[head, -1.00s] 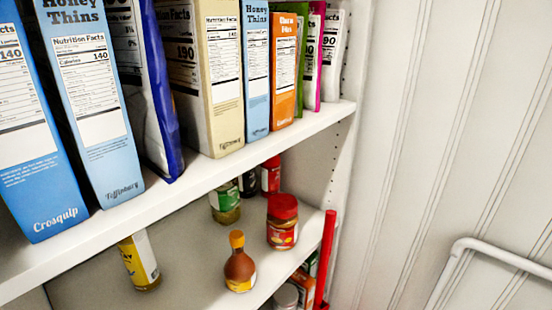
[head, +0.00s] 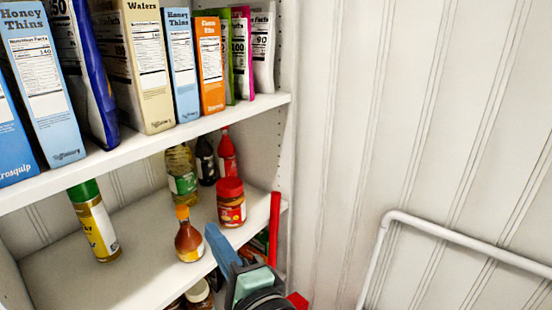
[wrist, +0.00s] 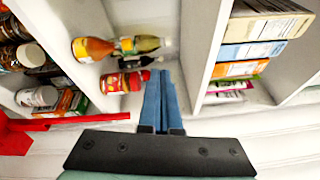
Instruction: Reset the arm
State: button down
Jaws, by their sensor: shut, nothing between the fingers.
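My gripper (head: 216,240) shows at the bottom centre of the head view, its blue fingers pointing up and left toward the shelves. In the wrist view its blue fingers (wrist: 160,98) lie together, shut, with nothing between them. The fingertips are near the front of the middle shelf, to the right of the brown sauce bottle (head: 188,238) and below the red-lidded jar (head: 231,204). In the wrist view the jar (wrist: 125,82) is just left of the fingers.
The middle shelf (head: 140,245) also holds a yellow-labelled bottle (head: 95,222) and several bottles at the back. Boxes such as the orange box (head: 210,65) fill the shelf above. A red upright bar (head: 274,228) stands at the right edge. A white rail (head: 450,235) is at the right wall.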

jog(key=s+d+r+n+t+h, duration=0.1)
jog(key=d+r+n+t+h, duration=0.3)
jog(key=r, duration=0.6)
jog(key=s+d+r+n+t, duration=0.1)
jog(key=s+r+n+t, duration=0.15)
jog(key=r+n, duration=0.45)
jog(key=s+d+r+n+t+h, duration=0.1)
jog(key=s+d+r+t+h, duration=0.1)
jog(key=s+r, duration=0.2)
jog(key=s+d+r+n+t+h, duration=0.1)
jog(key=s+d+r+t+h, duration=0.1)
jog(key=r, duration=0.8)
jog(key=shift+s+r+n+t+h+b, duration=0.3)
jog(key=shift+s+n+t+h+b, duration=0.15)
jog(key=shift+s+t+h, duration=0.45)
